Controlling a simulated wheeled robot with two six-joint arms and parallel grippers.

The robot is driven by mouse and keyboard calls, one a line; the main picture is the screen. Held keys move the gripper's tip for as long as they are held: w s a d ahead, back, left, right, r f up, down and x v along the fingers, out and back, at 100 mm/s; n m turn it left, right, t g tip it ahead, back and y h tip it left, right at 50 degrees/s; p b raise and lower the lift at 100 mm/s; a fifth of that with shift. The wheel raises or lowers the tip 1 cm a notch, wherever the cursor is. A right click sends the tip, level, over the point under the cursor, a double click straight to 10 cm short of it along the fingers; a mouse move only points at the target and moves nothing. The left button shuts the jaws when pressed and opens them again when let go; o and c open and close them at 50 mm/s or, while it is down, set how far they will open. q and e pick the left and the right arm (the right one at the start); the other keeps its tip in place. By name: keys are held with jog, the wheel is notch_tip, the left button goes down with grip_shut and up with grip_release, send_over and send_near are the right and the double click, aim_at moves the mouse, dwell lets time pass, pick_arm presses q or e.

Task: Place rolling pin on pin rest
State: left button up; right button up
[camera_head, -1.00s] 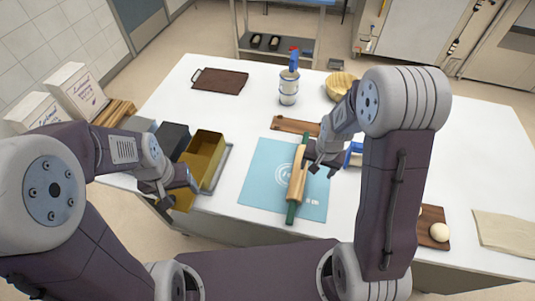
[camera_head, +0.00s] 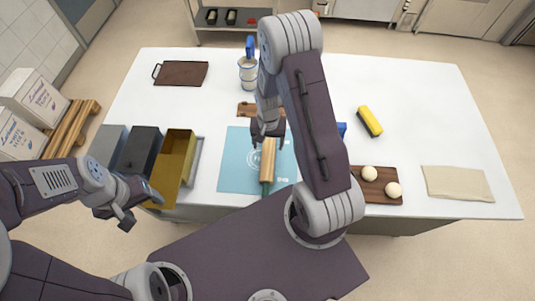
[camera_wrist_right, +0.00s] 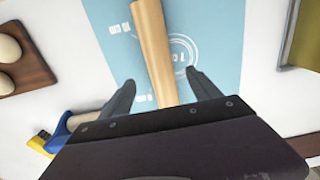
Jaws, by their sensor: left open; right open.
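The rolling pin (camera_head: 267,160), pale wood with a green near handle, lies on the light blue mat (camera_head: 232,178). My right gripper (camera_head: 268,132) is over its far part and hides the far handle. In the right wrist view the open fingers (camera_wrist_right: 162,88) stand either side of the wooden barrel (camera_wrist_right: 153,40); contact cannot be told. A brown wooden piece (camera_head: 246,110), probably the pin rest, lies just beyond the mat, partly hidden by my right arm. My left gripper (camera_head: 142,208) is open and empty near the table's front left edge.
Tins, including a yellow one (camera_head: 175,168), stand left of the mat. A dark board (camera_head: 181,73) and a striped crock (camera_head: 248,75) are at the back. A dough board (camera_head: 378,190), yellow object (camera_head: 370,121) and cloth (camera_head: 457,184) are at right.

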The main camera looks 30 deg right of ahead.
aim_at(268, 153)
notch_tip(268, 153, down, 3)
jog(key=shift+r+p, duration=0.15)
jog(key=shift+p, duration=0.15)
jog(key=shift+s+f+p, duration=0.1)
jog(key=shift+f+p, duration=0.3)
jog(key=shift+f, duration=0.05)
notch_tip(268, 153, down, 4)
jog(key=shift+r+p, duration=0.1)
jog(key=shift+p, duration=0.5)
jog(key=shift+f, duration=0.3)
jog(key=c, duration=0.9)
grip_shut()
